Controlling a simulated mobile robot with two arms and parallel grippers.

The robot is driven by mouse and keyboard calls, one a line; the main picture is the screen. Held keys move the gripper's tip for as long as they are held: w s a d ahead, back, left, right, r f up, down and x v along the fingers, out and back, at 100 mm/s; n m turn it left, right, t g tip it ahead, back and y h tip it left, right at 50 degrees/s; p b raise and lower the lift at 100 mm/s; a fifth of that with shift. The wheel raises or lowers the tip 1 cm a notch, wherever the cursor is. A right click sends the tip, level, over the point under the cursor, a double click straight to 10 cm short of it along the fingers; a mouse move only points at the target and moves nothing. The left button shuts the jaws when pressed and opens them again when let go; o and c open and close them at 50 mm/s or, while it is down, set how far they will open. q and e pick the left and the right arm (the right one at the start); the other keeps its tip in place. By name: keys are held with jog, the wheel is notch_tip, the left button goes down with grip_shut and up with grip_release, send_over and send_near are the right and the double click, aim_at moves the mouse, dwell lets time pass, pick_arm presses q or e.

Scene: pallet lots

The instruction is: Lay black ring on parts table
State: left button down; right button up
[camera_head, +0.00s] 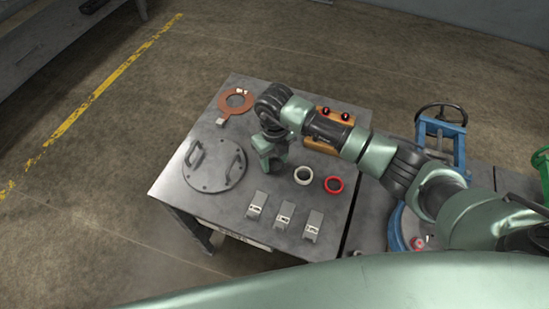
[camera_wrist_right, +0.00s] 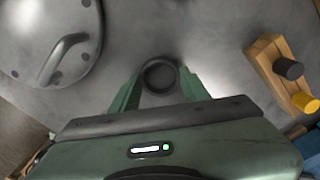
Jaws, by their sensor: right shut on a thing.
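My right gripper (camera_head: 275,168) is over the middle of the grey metal parts table (camera_head: 225,205), pointing down. In the right wrist view, my gripper (camera_wrist_right: 158,80) is shut on the black ring (camera_wrist_right: 158,64), which sits between the two fingertips. My left gripper is not in view.
A round plate with handles (camera_head: 215,158) lies left of the gripper. Several grey blocks (camera_head: 285,215) stand in front. An orange disc (camera_head: 236,102) and a wooden block (camera_head: 318,143) lie behind.

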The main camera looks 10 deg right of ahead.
jog(key=shift+f, duration=0.2)
jog(key=o, duration=1.4)
jog(key=shift+r, duration=0.1)
jog(key=shift+r, duration=0.1)
jog(key=shift+r, duration=0.25)
notch_tip(320, 180, up, 12)
jog(key=shift+f+b, duration=0.15)
jog(key=shift+b, duration=0.25)
